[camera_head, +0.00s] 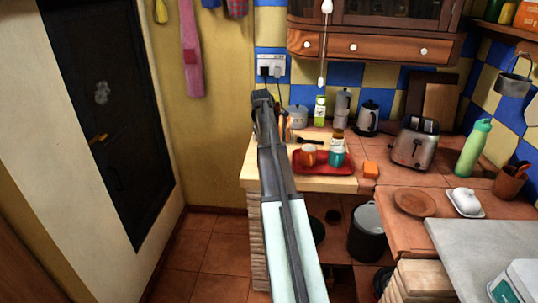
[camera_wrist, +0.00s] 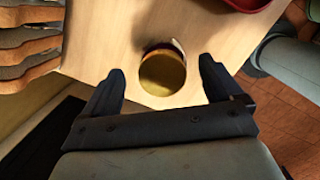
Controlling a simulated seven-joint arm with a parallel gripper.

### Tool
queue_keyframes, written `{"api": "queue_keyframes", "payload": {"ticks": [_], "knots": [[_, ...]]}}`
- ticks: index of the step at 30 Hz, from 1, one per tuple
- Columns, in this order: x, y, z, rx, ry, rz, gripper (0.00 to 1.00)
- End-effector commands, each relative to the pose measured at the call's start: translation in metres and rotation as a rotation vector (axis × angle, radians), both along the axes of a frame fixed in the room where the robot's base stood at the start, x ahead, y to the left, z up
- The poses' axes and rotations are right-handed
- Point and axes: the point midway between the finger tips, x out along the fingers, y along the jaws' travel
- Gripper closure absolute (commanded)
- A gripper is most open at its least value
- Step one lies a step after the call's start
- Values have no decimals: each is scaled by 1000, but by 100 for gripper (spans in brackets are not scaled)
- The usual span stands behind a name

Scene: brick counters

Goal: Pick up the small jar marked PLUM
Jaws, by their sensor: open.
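In the wrist view a small round jar (camera_wrist: 163,74) with a golden-yellow top stands on the pale wooden counter (camera_wrist: 120,40). My gripper (camera_wrist: 162,68) is open, with one fingertip to each side of the jar in the picture and visible space at both sides. I see the jar from above, and no lettering shows, so I cannot tell whether it is marked PLUM. In the head view my arm covers this part of the counter, and I cannot pick the jar out there.
A red tray (camera_head: 343,170) holds an orange cup-like item (camera_head: 308,156) and a teal one (camera_head: 337,156). An orange block (camera_head: 371,170) is right of it. Behind stand a green carton (camera_head: 320,111), a kettle (camera_head: 368,118) and a toaster (camera_head: 414,143). The counter's left edge is close.

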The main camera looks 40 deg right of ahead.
Motion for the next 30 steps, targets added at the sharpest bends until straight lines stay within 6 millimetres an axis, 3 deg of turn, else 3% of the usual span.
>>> {"api": "queue_keyframes", "payload": {"ticks": [7, 15, 30], "knots": [[-4, -4, -32, 1, 1, 0, 7], [-3, -5, -34, 0, 0, 0, 7], [-3, -5, -34, 0, 0, 0, 55]]}}
